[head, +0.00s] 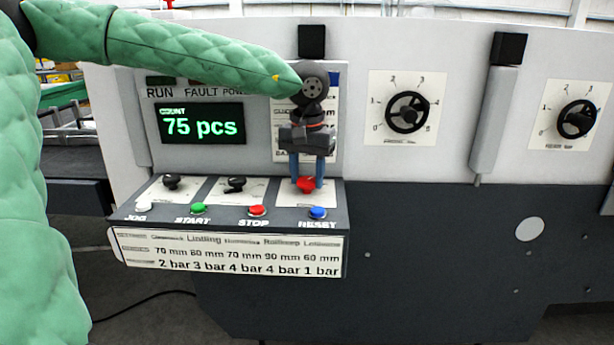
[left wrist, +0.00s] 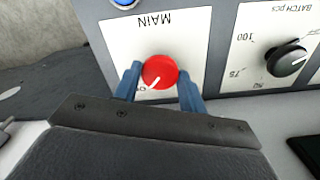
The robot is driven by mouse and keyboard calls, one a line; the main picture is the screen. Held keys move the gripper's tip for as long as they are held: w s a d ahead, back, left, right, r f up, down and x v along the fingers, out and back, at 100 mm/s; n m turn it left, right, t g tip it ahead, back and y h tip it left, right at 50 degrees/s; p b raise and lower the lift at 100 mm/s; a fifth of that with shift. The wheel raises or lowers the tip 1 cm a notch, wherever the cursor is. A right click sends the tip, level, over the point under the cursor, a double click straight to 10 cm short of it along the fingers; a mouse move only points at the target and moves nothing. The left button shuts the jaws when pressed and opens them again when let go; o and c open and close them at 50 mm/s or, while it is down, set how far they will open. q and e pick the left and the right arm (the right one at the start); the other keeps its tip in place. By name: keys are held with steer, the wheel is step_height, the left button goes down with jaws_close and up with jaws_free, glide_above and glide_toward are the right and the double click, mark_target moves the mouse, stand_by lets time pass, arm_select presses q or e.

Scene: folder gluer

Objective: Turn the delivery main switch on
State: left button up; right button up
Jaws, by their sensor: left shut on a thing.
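The main switch is a red round knob (head: 306,185) on a white plate at the right end of the sloped control panel. In the left wrist view the red knob (left wrist: 159,72) sits on a plate marked MAIN, with a white pointer line aimed toward the lower left, near a partly hidden mark. My left gripper (head: 306,183) reaches down from above, and its blue fingers (left wrist: 160,85) stand on both sides of the knob, shut on it. My right gripper is in neither view.
Two black knobs (head: 236,184) (head: 172,182) sit left of the switch. In front are the white JOG, green START (head: 198,208), red STOP (head: 258,210) and blue RESET (head: 318,212) buttons. A display (head: 201,123) reads 75 pcs. Black handwheels (head: 408,112) are on the right.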

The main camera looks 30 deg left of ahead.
mark_target(307, 180)
arm_select(q)
steer(key=shift+m, duration=0.4)
steer(key=o, duration=1)
steer(key=shift+c, duration=0.2)
steer(key=shift+r, duration=3.9)
